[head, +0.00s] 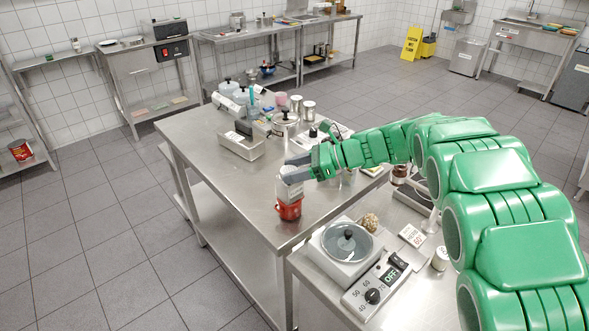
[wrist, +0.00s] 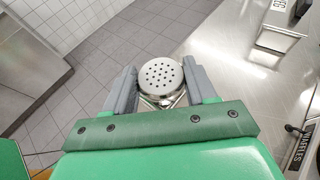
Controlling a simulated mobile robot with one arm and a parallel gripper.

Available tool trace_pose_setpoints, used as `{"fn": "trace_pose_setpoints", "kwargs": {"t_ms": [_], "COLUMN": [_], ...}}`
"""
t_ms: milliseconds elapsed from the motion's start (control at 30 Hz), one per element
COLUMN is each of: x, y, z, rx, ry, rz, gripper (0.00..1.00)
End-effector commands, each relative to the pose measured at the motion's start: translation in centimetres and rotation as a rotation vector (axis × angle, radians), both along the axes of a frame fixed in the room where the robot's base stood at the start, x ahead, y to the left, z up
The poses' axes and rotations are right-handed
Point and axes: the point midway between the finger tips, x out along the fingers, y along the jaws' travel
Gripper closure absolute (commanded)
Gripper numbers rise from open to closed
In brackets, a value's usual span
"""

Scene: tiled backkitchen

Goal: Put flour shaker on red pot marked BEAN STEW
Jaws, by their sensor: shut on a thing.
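The flour shaker (head: 290,189) is a pale cylinder with a perforated metal lid, which shows from above in the wrist view (wrist: 161,75). My gripper (head: 293,170) is shut on it, with a grey finger on either side. The shaker is upright, directly over the small red pot (head: 289,211) near the table's front corner. Its bottom meets the pot's top in the head view; I cannot tell whether they touch. The pot's marking is too small to read. In the wrist view the pot is hidden below the shaker.
A metal box-like appliance (head: 242,146) and several pots and canisters stand farther back on the steel table (head: 226,180). The table is clear left of the red pot.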

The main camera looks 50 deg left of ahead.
Motion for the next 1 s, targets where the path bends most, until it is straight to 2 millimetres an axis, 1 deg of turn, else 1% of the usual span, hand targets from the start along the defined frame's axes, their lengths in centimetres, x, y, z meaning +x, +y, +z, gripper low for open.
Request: {"fn": "trace_pose_setpoints", "kwargs": {"t_ms": [100,133,267,300,667,867,1000], "x": [0.0,0.0,0.0,0.0,0.2,1.9,3.7], "y": [0.0,0.0,0.0,0.0,-0.2,-1.8,-3.6], "z": [-0.1,-0.1,-0.1,-0.1,0.2,1.2,2.2], "rx": [0.001,0.000,0.000,0.000,0.001,0.002,0.003], "ry": [0.001,0.000,0.000,0.000,0.000,0.000,-0.002], "rz": [0.000,0.000,0.000,0.000,0.000,-0.001,-0.003], "gripper": [0.98,0.41,0.21,0.18,0.18,0.18,0.18]}}
